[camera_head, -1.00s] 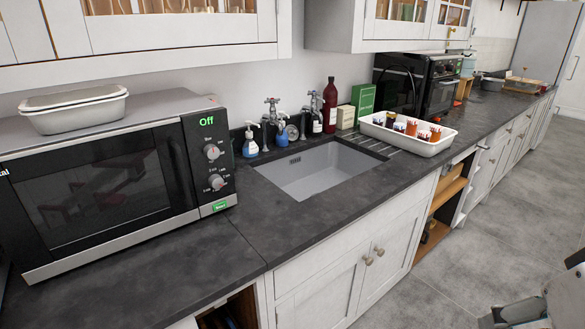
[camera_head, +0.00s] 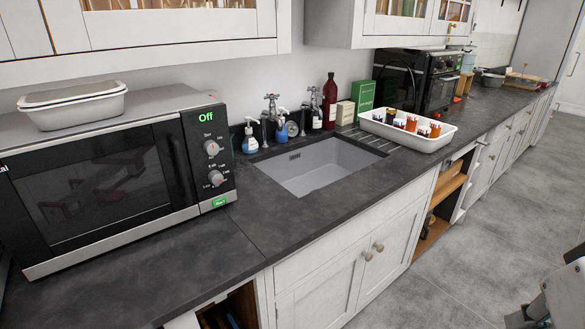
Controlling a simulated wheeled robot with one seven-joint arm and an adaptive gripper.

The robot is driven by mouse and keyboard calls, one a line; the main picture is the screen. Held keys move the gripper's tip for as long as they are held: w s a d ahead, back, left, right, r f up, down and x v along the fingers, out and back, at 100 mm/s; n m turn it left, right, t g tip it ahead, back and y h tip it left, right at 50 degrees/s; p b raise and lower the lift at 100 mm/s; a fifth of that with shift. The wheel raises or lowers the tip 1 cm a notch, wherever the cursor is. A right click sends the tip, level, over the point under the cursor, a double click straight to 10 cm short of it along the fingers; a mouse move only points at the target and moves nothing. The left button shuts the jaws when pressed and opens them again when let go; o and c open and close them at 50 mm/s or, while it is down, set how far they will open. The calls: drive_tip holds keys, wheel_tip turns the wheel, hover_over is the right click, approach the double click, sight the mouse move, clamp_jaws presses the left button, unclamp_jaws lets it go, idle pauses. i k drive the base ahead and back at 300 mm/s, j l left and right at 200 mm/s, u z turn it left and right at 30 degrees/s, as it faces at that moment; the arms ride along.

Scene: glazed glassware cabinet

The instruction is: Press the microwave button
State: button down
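The microwave (camera_head: 100,185) stands on the dark counter at the left, its door shut. Its display reads "Off" in green. Two round knobs sit on the panel below the display. A small green button (camera_head: 219,201) is at the bottom of the panel. My gripper (camera_head: 520,320) shows only in part at the bottom right corner, cut off by the frame edge. It is over the floor side, well apart from the microwave, and its fingers cannot be made out clearly.
A lidded dish (camera_head: 72,106) sits on top of the microwave. A sink (camera_head: 315,165) with taps and soap bottles is right of it. A white tray (camera_head: 408,139) holding several jars stands beyond the sink. The counter (camera_head: 180,262) before the microwave is clear.

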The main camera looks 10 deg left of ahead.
sight(221, 201)
drive_tip(key=i+l, duration=0.7)
drive_tip(key=i+l+u, duration=0.15)
drive_tip(key=l+u, duration=0.1)
drive_tip(key=u, duration=1.4)
